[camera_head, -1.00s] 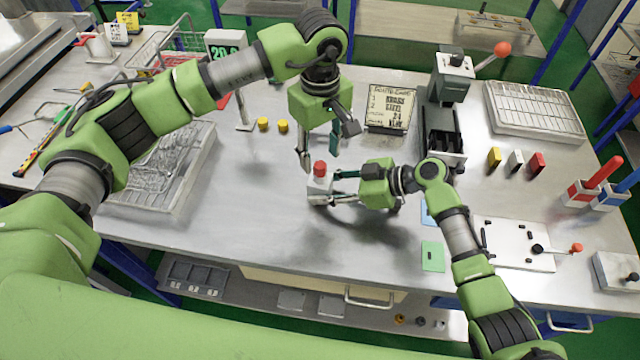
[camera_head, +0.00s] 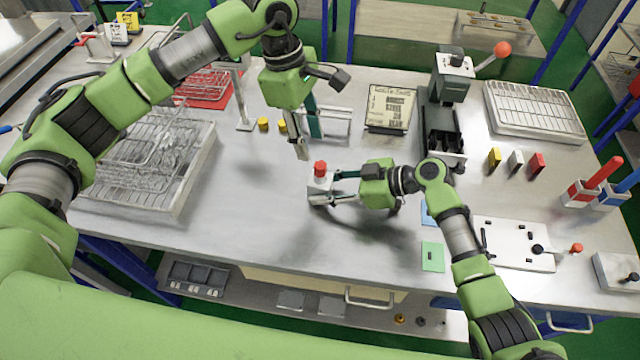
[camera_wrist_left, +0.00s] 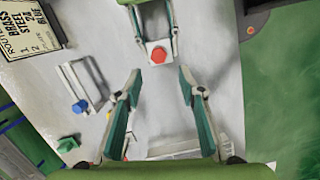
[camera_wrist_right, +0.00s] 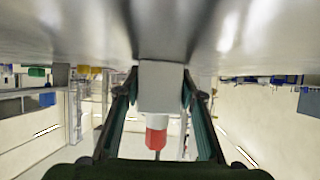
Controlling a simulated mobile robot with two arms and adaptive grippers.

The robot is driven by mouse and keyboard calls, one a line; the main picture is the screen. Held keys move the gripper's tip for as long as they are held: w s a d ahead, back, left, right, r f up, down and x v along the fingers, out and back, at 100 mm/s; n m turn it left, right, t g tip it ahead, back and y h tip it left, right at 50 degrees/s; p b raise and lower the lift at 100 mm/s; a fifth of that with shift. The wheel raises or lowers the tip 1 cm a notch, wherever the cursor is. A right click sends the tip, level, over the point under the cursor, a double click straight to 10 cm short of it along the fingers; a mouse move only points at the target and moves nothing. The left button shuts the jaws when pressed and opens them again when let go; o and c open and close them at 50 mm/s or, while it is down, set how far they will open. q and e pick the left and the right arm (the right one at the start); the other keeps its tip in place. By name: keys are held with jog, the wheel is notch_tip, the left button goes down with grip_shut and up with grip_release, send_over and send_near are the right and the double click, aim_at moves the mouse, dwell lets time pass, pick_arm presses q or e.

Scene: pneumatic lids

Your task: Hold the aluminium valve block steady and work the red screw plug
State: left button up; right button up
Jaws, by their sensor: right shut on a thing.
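The small pale valve block (camera_head: 318,184) is near the middle of the table, with the red screw plug (camera_head: 320,168) upright on its top. My right gripper (camera_head: 325,188) is shut on the block from the right; the right wrist view shows the block (camera_wrist_right: 160,85) between the fingers and the red plug (camera_wrist_right: 157,140) sticking out. My left gripper (camera_head: 302,152) is above the table, behind and a little left of the block. Its fingers are apart and empty in the left wrist view (camera_wrist_left: 159,75), where the red plug (camera_wrist_left: 159,53) shows beyond the fingertips.
A wire-filled tray (camera_head: 150,205) lies at the left. A text sign (camera_head: 390,108) and a lever press (camera_head: 445,130) stand behind my right gripper. The tabletop left of the block is clear.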

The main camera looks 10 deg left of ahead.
aim_at(317, 162)
pick_arm(q)
jog(key=shift+n+h, duration=0.3)
jog(key=shift+n, duration=0.5)
jog(key=x, duration=0.7)
jog(key=shift+f, duration=0.4)
jog(key=shift+a+f, duration=0.1)
jog(key=shift+a, duration=0.15)
jog(key=m, duration=0.3)
jog(key=m+g, duration=0.1)
jog(key=shift+w+d+m, duration=0.15)
jog(key=shift+w+m, duration=0.15)
jog(key=m, duration=0.3)
jog(key=shift+w+g+y, duration=0.1)
jog(key=shift+g+y, duration=0.3)
jog(key=shift+m, duration=0.4)
